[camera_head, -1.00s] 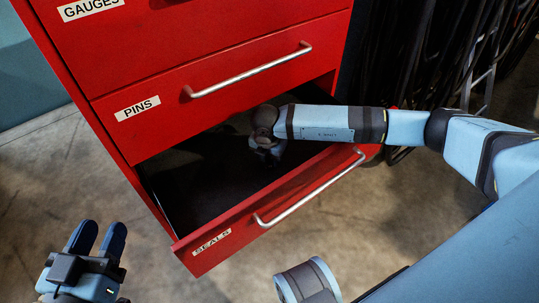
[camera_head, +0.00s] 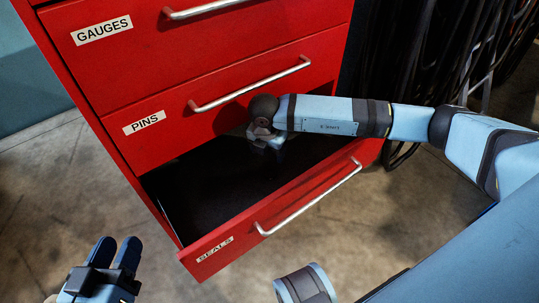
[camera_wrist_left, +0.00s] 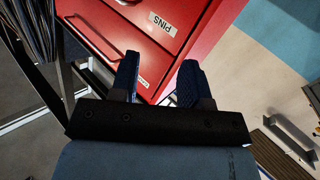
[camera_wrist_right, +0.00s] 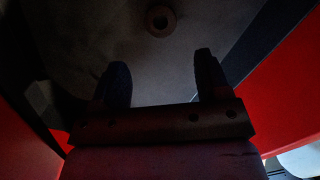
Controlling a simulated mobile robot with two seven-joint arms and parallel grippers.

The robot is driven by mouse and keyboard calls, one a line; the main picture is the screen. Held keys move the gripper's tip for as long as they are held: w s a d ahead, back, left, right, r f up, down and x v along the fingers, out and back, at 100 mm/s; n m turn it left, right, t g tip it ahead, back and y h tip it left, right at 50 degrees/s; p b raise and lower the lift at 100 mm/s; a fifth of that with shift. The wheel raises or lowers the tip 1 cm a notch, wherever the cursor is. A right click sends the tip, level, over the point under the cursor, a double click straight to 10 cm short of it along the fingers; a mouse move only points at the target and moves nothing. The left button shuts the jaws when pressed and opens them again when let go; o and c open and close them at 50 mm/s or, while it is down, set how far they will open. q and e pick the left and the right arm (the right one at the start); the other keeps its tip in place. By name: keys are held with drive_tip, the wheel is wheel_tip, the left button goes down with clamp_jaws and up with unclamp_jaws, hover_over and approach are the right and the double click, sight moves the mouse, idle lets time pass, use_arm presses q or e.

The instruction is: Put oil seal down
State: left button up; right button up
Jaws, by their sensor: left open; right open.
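The oil seal (camera_wrist_right: 160,20) is a small dark ring with a hole, seen in the right wrist view on the dark surface inside the drawer, just beyond my right fingertips and apart from them. My right gripper (camera_wrist_right: 157,75) is open and empty. In the head view the right arm reaches into the open drawer labelled SEALS (camera_head: 230,245), and its fingers are hard to make out in the shadow. My left gripper (camera_head: 117,250) is open and empty, outside the cabinet at the lower left; its fingers also show in the left wrist view (camera_wrist_left: 158,80).
The red cabinet has shut drawers labelled PINS (camera_head: 225,95) and GAUGES (camera_head: 180,35) above the open one. The open drawer's front has a long metal handle (camera_head: 308,200). Dark cables (camera_head: 450,60) hang at the right. The concrete floor around is clear at the left.

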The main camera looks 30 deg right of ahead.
use_arm(q)
wheel_tip(320, 180, up, 3)
drive_tip(key=shift+a+r+t+p, duration=0.1)
drive_tip(key=shift+r+t+p, duration=0.1)
drive_tip(key=shift+t+p, duration=0.5)
use_arm(e)
drive_tip(key=r, duration=0.5)
drive_tip(key=shift+s+a, duration=0.2)
drive_tip(key=shift+a, duration=0.05)
